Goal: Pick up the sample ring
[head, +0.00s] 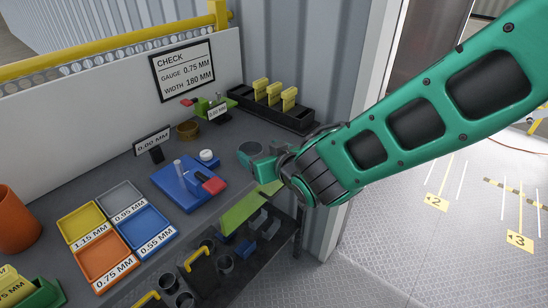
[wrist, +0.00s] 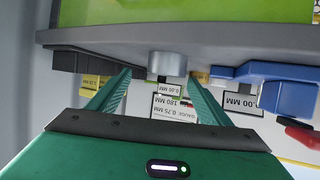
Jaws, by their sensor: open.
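The sample ring looks to be the short grey metal cylinder (head: 250,148) near the table's right front edge, partly hidden by my gripper in the head view. It also shows in the wrist view (wrist: 167,63), upside down there, upright on the tabletop. My gripper (head: 262,163) is at the table's edge, right by the ring. In the wrist view its two green fingers (wrist: 160,76) are apart, with the ring ahead between their tips. I cannot tell whether either finger touches it. Nothing shows gripped.
A brass-coloured ring (head: 187,130) stands farther back. A blue gauge block with a red part (head: 183,184) is to the left, beside coloured trays (head: 100,257). A black rack with yellow pieces (head: 272,108) stands at the back. A lower shelf (head: 228,270) holds cups.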

